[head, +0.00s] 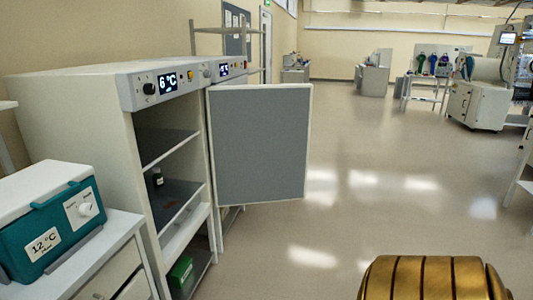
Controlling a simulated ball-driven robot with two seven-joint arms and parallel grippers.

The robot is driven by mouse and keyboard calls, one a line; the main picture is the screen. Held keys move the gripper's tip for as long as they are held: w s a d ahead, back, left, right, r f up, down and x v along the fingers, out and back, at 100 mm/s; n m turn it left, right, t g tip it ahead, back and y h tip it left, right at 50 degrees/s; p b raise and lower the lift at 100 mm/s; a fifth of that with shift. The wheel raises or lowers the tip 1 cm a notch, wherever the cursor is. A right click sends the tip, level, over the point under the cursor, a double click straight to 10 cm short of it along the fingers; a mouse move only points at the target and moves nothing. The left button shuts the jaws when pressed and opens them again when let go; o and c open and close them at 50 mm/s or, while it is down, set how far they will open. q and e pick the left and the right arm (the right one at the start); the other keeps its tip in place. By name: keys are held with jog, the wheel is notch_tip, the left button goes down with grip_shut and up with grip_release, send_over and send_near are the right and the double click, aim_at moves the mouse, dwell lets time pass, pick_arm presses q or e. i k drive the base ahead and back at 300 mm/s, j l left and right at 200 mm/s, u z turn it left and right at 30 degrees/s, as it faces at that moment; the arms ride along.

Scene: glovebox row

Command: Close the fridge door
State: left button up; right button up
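The fridge (85,130) is a white cabinet at the left, with a "6 °C" display on its top panel. Its door (262,145) is a grey panel with a white rim. The door stands wide open, swung out to the right from the cabinet's far front edge. The shelves inside show, with a small dark bottle (157,178) on a middle shelf and a green box (180,271) at the bottom. Neither gripper is in view.
A teal cool box (50,232) marked 12 °C sits on a white drawer unit (125,262) in the left foreground. A second cabinet with a display stands behind the fridge. The floor (390,190) right of the door is clear. White machines (480,105) stand far right.

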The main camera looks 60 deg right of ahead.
aim_at(259, 135)
jog(key=i+l+z, duration=0.15)
jog(key=l+z, duration=0.3)
jog(key=l, duration=0.15)
jog(key=i+l+z, duration=0.2)
jog(key=l+z, duration=0.2)
jog(key=l, duration=0.15)
jog(key=i+l+z, duration=0.3)
jog(key=l+z, duration=0.15)
jog(key=i+l+z, duration=0.7)
jog(key=z, duration=0.2)
jog(key=i+l+z, duration=0.1)
jog(key=i+z, duration=0.65)
jog(key=i, duration=1.5)
jog(key=i+u, duration=0.75)
jog(key=i+l+u, duration=0.1)
jog(key=i+u, duration=0.35)
jog(key=u, duration=0.35)
jog(key=i+j+u, duration=0.1)
jog(key=u, duration=0.35)
jog(key=i+u, duration=0.15)
jog(key=u, duration=0.3)
jog(key=i+l+u, duration=0.1)
jog(key=u, duration=0.35)
jog(key=i+l+u, duration=0.1)
jog(key=u, duration=0.3)
jog(key=i+l+u, duration=0.1)
jog(key=u, duration=0.35)
